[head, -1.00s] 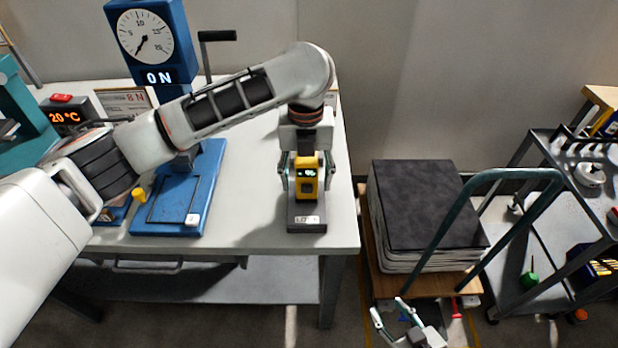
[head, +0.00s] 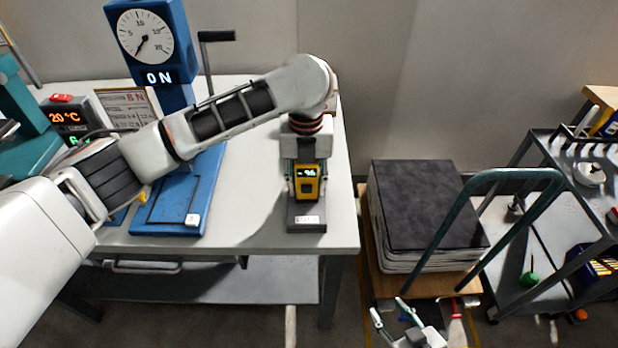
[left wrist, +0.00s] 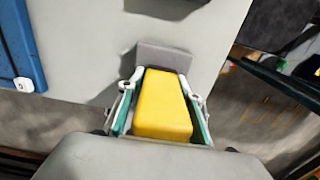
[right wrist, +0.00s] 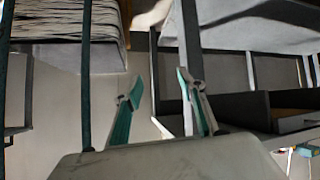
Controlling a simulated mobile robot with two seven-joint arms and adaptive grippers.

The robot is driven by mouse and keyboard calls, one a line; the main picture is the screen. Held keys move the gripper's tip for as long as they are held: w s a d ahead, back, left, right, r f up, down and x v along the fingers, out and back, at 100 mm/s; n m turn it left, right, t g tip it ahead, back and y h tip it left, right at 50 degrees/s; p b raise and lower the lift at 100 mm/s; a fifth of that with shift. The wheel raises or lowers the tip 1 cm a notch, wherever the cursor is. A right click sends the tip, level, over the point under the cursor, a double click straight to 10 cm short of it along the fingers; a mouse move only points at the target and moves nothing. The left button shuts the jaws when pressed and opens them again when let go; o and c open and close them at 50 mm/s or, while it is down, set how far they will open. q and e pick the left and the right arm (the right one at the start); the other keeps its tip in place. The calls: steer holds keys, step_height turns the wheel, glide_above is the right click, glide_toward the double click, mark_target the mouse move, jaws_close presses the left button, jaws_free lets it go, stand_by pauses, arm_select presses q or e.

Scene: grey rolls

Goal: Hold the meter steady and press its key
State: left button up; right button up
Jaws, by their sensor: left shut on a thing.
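The yellow meter (head: 307,187) stands at its grey holder (head: 306,217) near the front right of the grey table. Its small dark screen shows lit digits and faces the head camera. My left gripper (head: 306,180) comes down from above and is shut on the meter, one finger on each side. In the left wrist view the meter's yellow body (left wrist: 163,105) fills the space between the fingers. I cannot make out the key clearly. My right gripper (head: 410,322) is low, by the cart's front, apart from the meter. Its fingers are spread and empty in the right wrist view (right wrist: 163,105).
A blue press (head: 180,195) with a dial stands left of the meter, with a temperature display (head: 66,117) beyond it. Right of the table, a cart with a teal handle (head: 515,172) carries a dark-topped stack (head: 415,205). A grey shelf trolley (head: 560,215) stands further right.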

jaws_close()
stand_by(1.1)
